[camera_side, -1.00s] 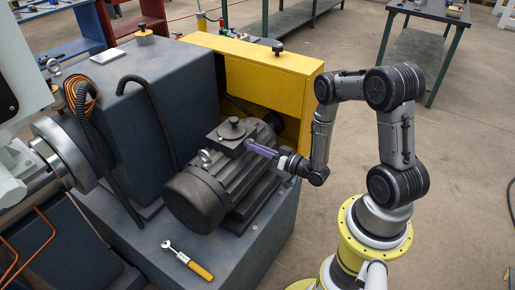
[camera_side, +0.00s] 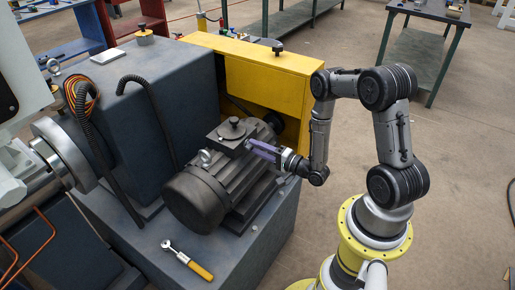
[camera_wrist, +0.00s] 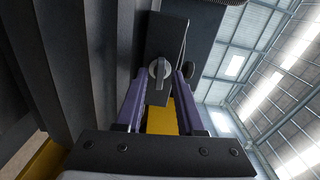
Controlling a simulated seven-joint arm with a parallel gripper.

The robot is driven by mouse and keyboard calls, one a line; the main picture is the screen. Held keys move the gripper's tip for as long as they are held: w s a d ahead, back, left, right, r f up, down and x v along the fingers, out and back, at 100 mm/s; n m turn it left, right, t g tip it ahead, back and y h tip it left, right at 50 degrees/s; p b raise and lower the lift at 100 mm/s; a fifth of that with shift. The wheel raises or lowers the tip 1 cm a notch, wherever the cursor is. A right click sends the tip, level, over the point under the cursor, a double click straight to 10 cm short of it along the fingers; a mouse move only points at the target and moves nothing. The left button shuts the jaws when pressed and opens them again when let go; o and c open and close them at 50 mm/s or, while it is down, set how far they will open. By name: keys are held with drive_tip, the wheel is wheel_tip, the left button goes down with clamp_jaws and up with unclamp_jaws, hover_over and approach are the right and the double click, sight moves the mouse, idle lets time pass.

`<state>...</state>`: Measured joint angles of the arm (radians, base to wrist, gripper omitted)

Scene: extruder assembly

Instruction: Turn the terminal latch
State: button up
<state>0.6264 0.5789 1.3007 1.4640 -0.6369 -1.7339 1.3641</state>
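The terminal latch (camera_wrist: 160,68) is a small grey round knob with an upright bar, set on the dark side face of the terminal box (camera_wrist: 158,32). In the side view the terminal box (camera_side: 231,132) sits on top of the dark grey motor (camera_side: 210,187). My gripper (camera_side: 252,146), with purple fingers, points at the box's right side from the right. In the wrist view my gripper (camera_wrist: 160,76) is open, with one finger on each side of the latch. A gap seems to show beside the latch; contact cannot be told. The latch is too small to make out clearly in the side view.
A yellow guard (camera_side: 265,72) stands behind the motor. A ratchet with a yellow handle (camera_side: 188,261) lies on the grey base in front. A lifting eye (camera_side: 205,157) rises from the motor beside the box. Black hoses hang at the left.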

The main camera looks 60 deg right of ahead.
drive_tip(key=shift+s, duration=0.1)
drive_tip(key=shift+s, duration=2.9)
